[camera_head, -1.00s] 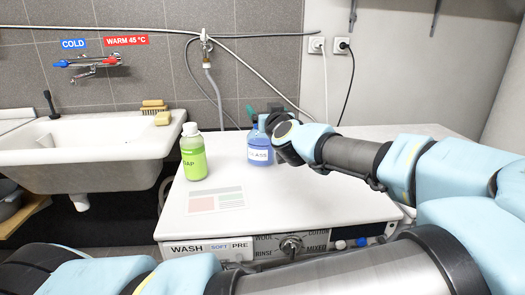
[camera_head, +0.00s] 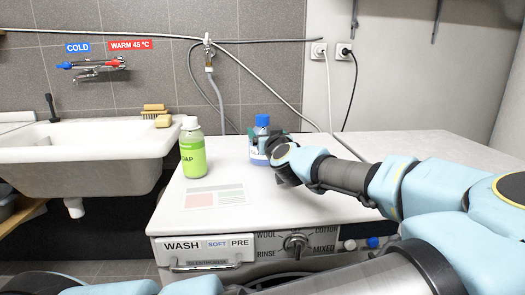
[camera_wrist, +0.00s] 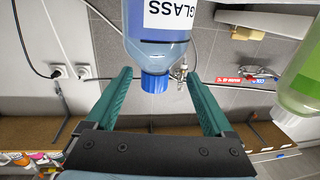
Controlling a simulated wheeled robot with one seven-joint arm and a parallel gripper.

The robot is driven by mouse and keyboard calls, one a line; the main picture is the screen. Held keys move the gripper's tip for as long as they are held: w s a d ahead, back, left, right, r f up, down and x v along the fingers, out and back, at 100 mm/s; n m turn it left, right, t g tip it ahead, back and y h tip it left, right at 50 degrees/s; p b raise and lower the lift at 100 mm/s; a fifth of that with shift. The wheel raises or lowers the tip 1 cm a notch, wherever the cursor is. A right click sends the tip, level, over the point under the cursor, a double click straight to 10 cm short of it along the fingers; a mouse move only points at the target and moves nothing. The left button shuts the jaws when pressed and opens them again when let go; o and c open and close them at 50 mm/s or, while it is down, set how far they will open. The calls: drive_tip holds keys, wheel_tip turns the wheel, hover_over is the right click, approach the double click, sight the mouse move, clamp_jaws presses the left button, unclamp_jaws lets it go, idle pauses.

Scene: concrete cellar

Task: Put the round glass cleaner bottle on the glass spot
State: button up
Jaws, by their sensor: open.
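The blue glass cleaner bottle (camera_head: 262,121) with a blue cap stands upright on the white washer top (camera_head: 330,200), its lower part mostly hidden by my gripper (camera_head: 276,150). In the wrist view the bottle (camera_wrist: 160,50) shows upside down with its "GLASS" label. My gripper's two green fingers (camera_wrist: 158,76) are open, one on each side of the bottle, with gaps visible beside its cap. A printed sheet (camera_head: 215,197) with a red and a green patch lies on the front left of the washer top. I cannot read which patch is the glass spot.
A green soap bottle (camera_head: 193,155) stands left of the blue bottle, behind the sheet. Hoses and cables hang on the wall behind. The right part of the washer top is clear.

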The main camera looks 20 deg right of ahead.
drive_tip(key=w, duration=0.2)
drive_tip(key=w+d+p, duration=0.1)
drive_tip(key=w, duration=0.2)
drive_tip(key=w+d, duration=0.1)
drive_tip(key=w, duration=0.2)
drive_tip(key=shift+f+p, duration=0.25)
drive_tip(key=shift+p, duration=0.15)
drive_tip(key=shift+c, duration=0.4)
clamp_jaws()
drive_tip(key=shift+r, duration=0.1)
